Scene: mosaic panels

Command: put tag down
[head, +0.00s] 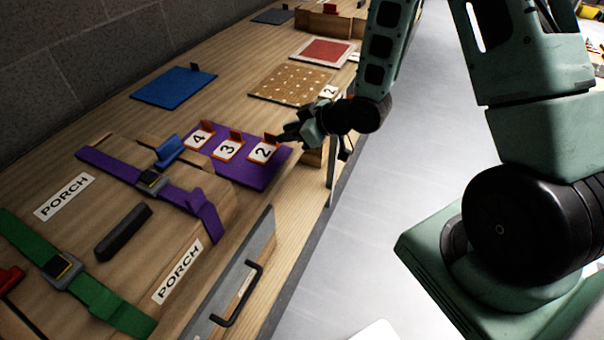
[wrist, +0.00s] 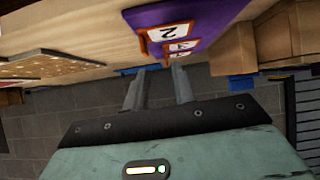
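A purple mat (head: 243,173) on the wooden bench carries a row of orange-framed white number tags: tag 4 (head: 198,138), tag 3 (head: 227,149) and tag 2 (head: 262,152). Each has an upright orange tab. My gripper (head: 288,133) is beside tag 2, at the mat's right end. In the wrist view, the two fingers (wrist: 158,88) are apart with nothing seen between them. Tag 2 (wrist: 168,32) lies beyond the fingertips on the purple mat (wrist: 215,18), with other tags foreshortened behind it.
A perforated brown board (head: 290,84), a red panel (head: 325,51) and a blue mat (head: 174,86) lie farther along the bench. Another tag marked 2 (head: 328,91) is by the brown board. Grey floor (head: 400,180) is open at right.

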